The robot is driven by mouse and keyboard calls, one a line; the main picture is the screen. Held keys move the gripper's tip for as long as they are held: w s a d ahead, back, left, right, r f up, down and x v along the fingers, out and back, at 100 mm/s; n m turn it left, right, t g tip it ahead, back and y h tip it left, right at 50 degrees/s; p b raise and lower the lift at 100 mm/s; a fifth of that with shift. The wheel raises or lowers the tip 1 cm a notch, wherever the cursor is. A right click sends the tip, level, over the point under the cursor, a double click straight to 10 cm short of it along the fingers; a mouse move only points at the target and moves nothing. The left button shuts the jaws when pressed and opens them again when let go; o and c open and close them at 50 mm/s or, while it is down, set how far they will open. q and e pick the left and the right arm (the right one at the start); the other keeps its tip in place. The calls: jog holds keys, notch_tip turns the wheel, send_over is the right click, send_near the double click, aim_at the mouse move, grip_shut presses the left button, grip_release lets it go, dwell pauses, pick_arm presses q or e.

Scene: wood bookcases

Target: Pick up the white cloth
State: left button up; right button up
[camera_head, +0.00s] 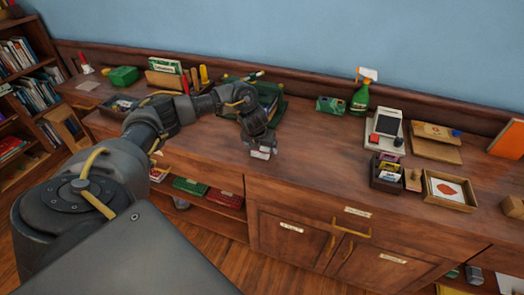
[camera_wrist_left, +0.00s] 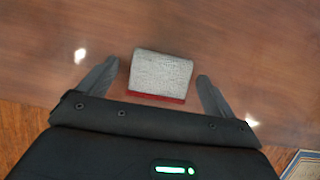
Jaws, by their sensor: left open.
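The white cloth (camera_wrist_left: 162,73) is a small pale grey-white folded piece with a red strip along its near edge. It lies on the brown wooden counter top in the left wrist view. My left gripper (camera_wrist_left: 158,70) is open, with one finger to each side of the cloth and a gap on both sides. In the head view my left gripper (camera_head: 262,149) points down over the counter near its front edge, with a small pale patch at its fingertips. My right gripper is not in view.
Behind my left gripper stands a green tool holder (camera_head: 269,98). A green spray bottle (camera_head: 360,99), a card terminal (camera_head: 385,131), a dark box (camera_head: 386,174) and a wooden tray (camera_head: 448,203) stand to the right. Counter between them and my gripper is clear.

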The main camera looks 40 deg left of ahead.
pick_arm(q)
jog(key=shift+c, duration=0.4)
jog(key=c, duration=1)
jog(key=shift+r, duration=0.5)
notch_tip(320, 180, up, 2)
jog(key=shift+r+b, duration=0.2)
jog(key=shift+b, duration=0.3)
jog(key=s+a+r, duration=0.9)
jog(key=a, duration=0.1)
jog(key=shift+s+r+p, duration=0.35)
jog(key=shift+p, duration=0.1)
